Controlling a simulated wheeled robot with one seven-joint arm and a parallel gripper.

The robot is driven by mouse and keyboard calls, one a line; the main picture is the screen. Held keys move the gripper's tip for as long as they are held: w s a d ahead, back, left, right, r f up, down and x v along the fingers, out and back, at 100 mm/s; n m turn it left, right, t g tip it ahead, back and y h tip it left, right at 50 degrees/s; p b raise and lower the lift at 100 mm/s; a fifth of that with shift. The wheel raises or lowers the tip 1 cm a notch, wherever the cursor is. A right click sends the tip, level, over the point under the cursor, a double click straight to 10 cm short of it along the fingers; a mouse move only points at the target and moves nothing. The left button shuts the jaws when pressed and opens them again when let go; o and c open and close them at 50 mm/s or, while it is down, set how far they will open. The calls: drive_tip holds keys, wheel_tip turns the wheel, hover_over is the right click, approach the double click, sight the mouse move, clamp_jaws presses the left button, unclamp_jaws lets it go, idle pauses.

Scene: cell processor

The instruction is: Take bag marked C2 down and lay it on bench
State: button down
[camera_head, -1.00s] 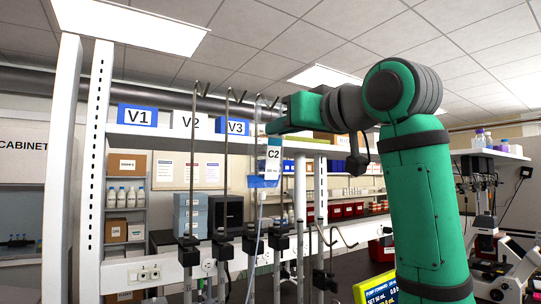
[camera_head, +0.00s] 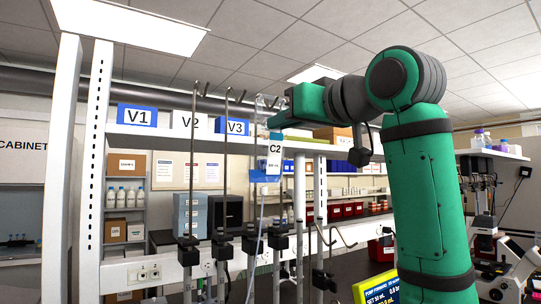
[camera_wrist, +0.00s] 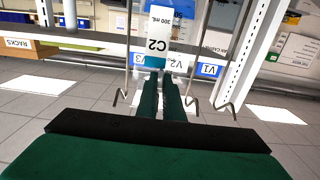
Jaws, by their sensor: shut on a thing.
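The bag marked C2 (camera_head: 274,157) is a clear bag with a white label and a blue lower end. It hangs upright at the poles below the V3 sign, with a thin tube running down from it. My gripper (camera_head: 272,122) is at the bag's top, shut on it. In the wrist view the C2 label (camera_wrist: 158,42) lies just beyond the tips of my two green fingers (camera_wrist: 165,75), and the picture is upside down. Whether the bag's top still touches a hook is hard to tell.
Metal poles with hooks (camera_head: 226,150) stand close by, with black clamps low on them. Hook ends (camera_wrist: 222,105) flank my fingers. A shelf (camera_head: 165,132) carries signs V1, V2 and V3. A yellow-framed pump display (camera_head: 376,290) and a microscope (camera_head: 505,265) are at lower right.

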drive_tip(key=shift+s+d+r, duration=0.2)
drive_tip(key=shift+s+r, duration=0.4)
drive_tip(key=shift+r, duration=0.15)
drive_tip(key=shift+s+d, duration=0.1)
drive_tip(key=shift+r+v, duration=0.2)
drive_tip(key=shift+v, duration=1.05)
drive_tip(key=shift+d, duration=0.15)
drive_tip(key=v, duration=0.5)
drive_tip(key=shift+s+d+r, duration=0.1)
drive_tip(key=shift+s, duration=0.2)
